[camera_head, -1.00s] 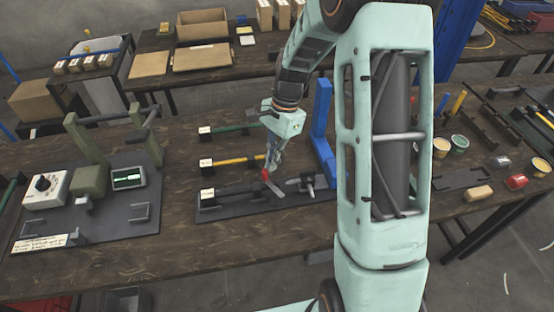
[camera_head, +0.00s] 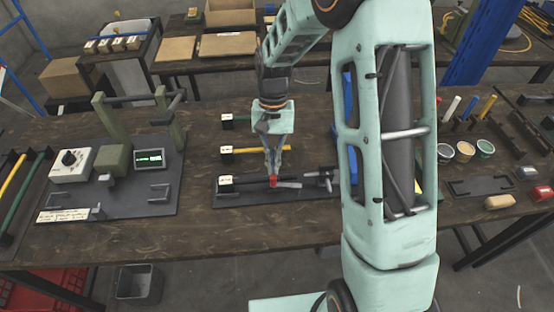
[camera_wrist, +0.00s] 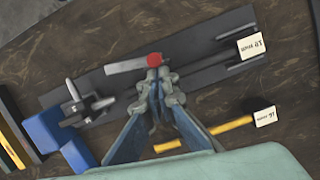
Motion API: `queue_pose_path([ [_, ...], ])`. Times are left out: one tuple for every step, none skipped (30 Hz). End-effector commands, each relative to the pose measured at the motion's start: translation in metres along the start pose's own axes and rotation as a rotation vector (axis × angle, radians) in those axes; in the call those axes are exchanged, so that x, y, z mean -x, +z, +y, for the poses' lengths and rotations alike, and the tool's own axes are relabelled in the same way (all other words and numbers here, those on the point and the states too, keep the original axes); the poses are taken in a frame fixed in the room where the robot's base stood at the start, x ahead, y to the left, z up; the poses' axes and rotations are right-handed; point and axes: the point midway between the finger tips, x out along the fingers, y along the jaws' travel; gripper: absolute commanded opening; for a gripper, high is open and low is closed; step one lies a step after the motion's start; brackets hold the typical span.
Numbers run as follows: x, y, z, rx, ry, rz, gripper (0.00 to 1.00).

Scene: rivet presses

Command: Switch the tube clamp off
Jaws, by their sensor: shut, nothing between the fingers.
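The tube clamp fixture is a long dark base plate (camera_head: 240,198) on the wooden bench. On it is a grey lever (camera_head: 289,185) with a red end (camera_head: 273,182); in the wrist view the lever (camera_wrist: 122,67) lies nearly along the plate, with the red end (camera_wrist: 155,59) just beyond my fingertips. A grey clamp mechanism (camera_head: 326,178) stands at the plate's right end and shows at left in the wrist view (camera_wrist: 78,102). My gripper (camera_head: 272,174) is shut and empty, pointing down at the red end. Its fingertips (camera_wrist: 157,80) are together; whether they touch is unclear.
A yellow tube (camera_head: 262,150) and a green tube lie behind the plate by white labels. A blue upright (camera_head: 350,130) stands to the right, partly behind my arm. A panel (camera_head: 130,195) with a dial and display is at left. Cups (camera_head: 465,152) stand at right.

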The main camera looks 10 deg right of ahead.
Motion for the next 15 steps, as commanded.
queue_pose_path([
  [0.000,0.002,-0.001,0.031,0.007,0.000,0.00],
  [-0.001,0.004,-0.002,0.047,0.011,0.000,0.00],
  [-0.001,0.005,-0.002,0.067,0.016,0.000,0.00],
  [-0.001,0.006,-0.003,0.082,0.020,0.001,0.00],
  [-0.001,0.007,-0.003,0.096,0.024,0.001,0.00],
  [-0.002,0.008,-0.003,0.112,0.028,0.001,0.00],
  [-0.002,0.009,-0.003,0.123,0.031,0.001,0.00],
  [-0.002,0.009,-0.004,0.133,0.033,0.001,0.00],
  [-0.002,0.010,-0.004,0.145,0.036,0.000,0.00],
  [-0.002,0.011,-0.004,0.152,0.038,0.000,0.00],
  [-0.003,0.011,-0.004,0.158,0.039,0.000,0.00],
  [-0.003,0.012,-0.004,0.165,0.041,0.000,0.00],
  [-0.003,0.012,-0.004,0.170,0.042,0.000,0.00],
  [-0.003,0.012,-0.004,0.174,0.043,0.000,0.00],
  [-0.003,0.012,-0.004,0.178,0.044,0.000,0.00],
])
